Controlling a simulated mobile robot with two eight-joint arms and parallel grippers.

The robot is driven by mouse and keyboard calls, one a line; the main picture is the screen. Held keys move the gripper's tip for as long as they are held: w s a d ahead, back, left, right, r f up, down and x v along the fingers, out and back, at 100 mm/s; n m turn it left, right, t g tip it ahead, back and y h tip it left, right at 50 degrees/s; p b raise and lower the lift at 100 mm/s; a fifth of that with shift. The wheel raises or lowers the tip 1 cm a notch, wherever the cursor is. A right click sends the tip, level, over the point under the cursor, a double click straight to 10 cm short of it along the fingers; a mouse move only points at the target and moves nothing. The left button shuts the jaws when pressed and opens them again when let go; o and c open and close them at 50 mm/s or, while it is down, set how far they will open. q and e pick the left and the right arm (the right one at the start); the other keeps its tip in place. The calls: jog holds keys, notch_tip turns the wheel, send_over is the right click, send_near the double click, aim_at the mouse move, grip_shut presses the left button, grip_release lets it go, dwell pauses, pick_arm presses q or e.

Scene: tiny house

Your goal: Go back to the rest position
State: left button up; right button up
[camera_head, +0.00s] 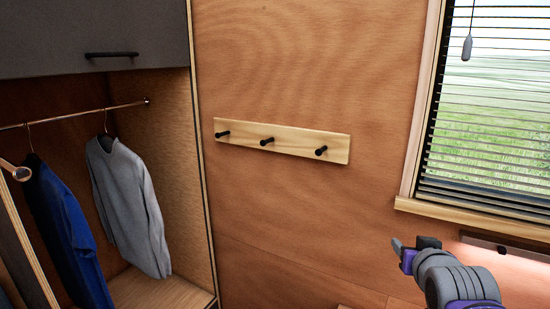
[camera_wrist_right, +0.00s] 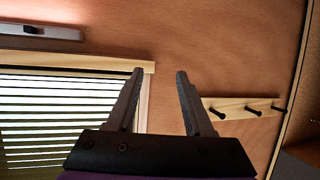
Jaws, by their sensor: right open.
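My right gripper (camera_head: 403,248) is at the lower right of the head view, in front of the wooden wall and below the window sill. In the right wrist view its two fingers (camera_wrist_right: 158,75) stand apart with nothing between them. My left gripper is not in the head view.
A wooden rack (camera_head: 282,141) with three black pegs is on the wall; it also shows in the wrist view (camera_wrist_right: 235,107). An open wardrobe at left holds a grey top (camera_head: 128,205) and a blue one (camera_head: 67,235). A window with blinds (camera_head: 485,130) is at right.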

jog(key=s+a+f+n+g+y, duration=0.1)
jog(key=s+a+f+g, duration=0.1)
jog(key=s+f, duration=0.5)
jog(key=s+a+f+g+y, duration=0.1)
jog(key=s+a+f+g, duration=0.2)
jog(key=s+f, duration=0.4)
jog(key=s+a+f+n+g+y, duration=0.1)
jog(key=s+a+f, duration=0.4)
jog(key=f, duration=1.1)
jog(key=shift+s+n+g, duration=0.3)
jog(key=shift+s+g, duration=0.4)
jog(key=shift+s, duration=0.4)
jog(key=shift+r, duration=0.1)
